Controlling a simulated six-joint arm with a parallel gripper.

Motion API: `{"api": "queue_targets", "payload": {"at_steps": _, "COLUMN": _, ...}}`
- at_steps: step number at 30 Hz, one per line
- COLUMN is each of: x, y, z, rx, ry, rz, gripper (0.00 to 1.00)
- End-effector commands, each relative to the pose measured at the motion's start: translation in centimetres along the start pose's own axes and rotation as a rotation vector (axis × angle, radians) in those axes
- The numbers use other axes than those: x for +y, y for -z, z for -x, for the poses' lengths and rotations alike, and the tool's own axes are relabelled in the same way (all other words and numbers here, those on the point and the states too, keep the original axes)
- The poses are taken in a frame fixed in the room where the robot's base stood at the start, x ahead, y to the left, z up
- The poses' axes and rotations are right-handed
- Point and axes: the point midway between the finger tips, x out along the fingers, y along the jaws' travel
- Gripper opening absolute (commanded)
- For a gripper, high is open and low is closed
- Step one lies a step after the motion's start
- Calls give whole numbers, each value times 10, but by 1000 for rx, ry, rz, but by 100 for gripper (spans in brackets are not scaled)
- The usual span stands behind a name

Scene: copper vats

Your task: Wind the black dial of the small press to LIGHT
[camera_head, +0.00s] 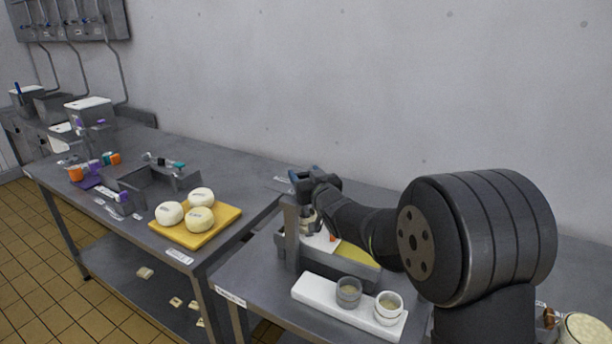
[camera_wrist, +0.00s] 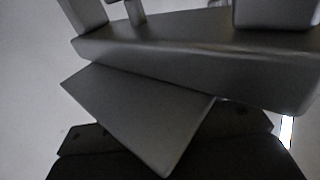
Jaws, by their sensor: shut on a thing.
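The small press (camera_head: 290,238) is a grey frame on the near table, partly hidden by my arm. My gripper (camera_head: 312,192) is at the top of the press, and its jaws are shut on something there. The black dial is not clearly visible as a separate thing; the gripper covers that spot, and its pointer and the LIGHT mark cannot be read. In the wrist view, dark grey metal surfaces (camera_wrist: 140,110) fill the picture at very close range, and I cannot tell the dial's setting from them.
A white tray (camera_head: 315,291) with a grey cup (camera_head: 348,292) and a white cup (camera_head: 388,305) lies in front of the press. A yellow board (camera_head: 180,238) with three white rounds (camera_head: 200,219) is on the left table (camera_head: 235,185). The wall (camera_head: 330,90) stands close behind.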

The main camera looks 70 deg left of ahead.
Motion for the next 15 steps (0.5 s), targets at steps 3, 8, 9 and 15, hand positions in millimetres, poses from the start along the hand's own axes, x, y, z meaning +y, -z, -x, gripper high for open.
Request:
{"api": "queue_targets", "payload": {"at_steps": 3, "x": 0, "y": 1, "z": 0, "rx": 2, "ry": -10, "rz": 0, "gripper": 32}}
{"api": "queue_targets", "payload": {"at_steps": 8, "x": -1, "y": 2, "z": -1, "rx": 8, "ry": -53, "rz": 0, "gripper": 32}}
{"api": "queue_targets", "payload": {"at_steps": 9, "x": -1, "y": 3, "z": -1, "rx": 10, "ry": -67, "rz": 0, "gripper": 32}}
{"api": "queue_targets", "payload": {"at_steps": 15, "x": -1, "y": 4, "z": -1, "rx": 12, "ry": -136, "rz": 0, "gripper": 32}}
